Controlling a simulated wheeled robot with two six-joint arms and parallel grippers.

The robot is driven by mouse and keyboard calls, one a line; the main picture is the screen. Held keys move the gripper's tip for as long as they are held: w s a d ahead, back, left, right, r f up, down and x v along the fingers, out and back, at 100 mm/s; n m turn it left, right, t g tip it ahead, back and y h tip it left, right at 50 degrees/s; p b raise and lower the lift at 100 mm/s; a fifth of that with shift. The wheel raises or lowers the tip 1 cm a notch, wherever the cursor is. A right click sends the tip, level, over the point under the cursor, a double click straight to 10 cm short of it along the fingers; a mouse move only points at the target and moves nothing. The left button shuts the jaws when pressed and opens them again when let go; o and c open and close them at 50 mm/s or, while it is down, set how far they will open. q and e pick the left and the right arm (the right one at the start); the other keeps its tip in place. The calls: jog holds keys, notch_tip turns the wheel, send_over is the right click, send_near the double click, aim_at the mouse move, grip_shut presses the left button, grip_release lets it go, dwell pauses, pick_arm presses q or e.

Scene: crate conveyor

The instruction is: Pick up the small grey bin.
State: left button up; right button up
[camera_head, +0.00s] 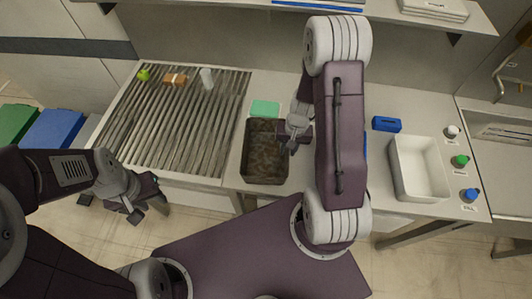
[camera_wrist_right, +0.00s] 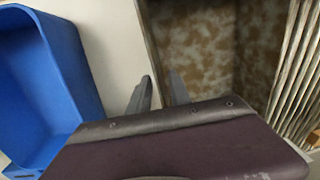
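A small bin with a thin greyish rim and a mottled brown inside (camera_head: 265,165) stands on the worktop left of my right arm. It also shows in the right wrist view (camera_wrist_right: 195,45). My right gripper (camera_head: 291,146) points down at its right wall. In the right wrist view its two fingers (camera_wrist_right: 160,92) are apart, one on the outer side of the wall and one at or just inside it. I cannot tell whether they touch it. My left gripper (camera_head: 137,212) hangs over the floor, left of the worktop and away from the bin. Its opening is unclear.
A blue bin (camera_wrist_right: 75,70) stands beside the right gripper, mostly hidden in the head view. A green block (camera_head: 265,108) lies behind the mottled bin. A roller conveyor (camera_head: 170,130) lies left.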

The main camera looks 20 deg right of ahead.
grip_shut()
dwell(1.2)
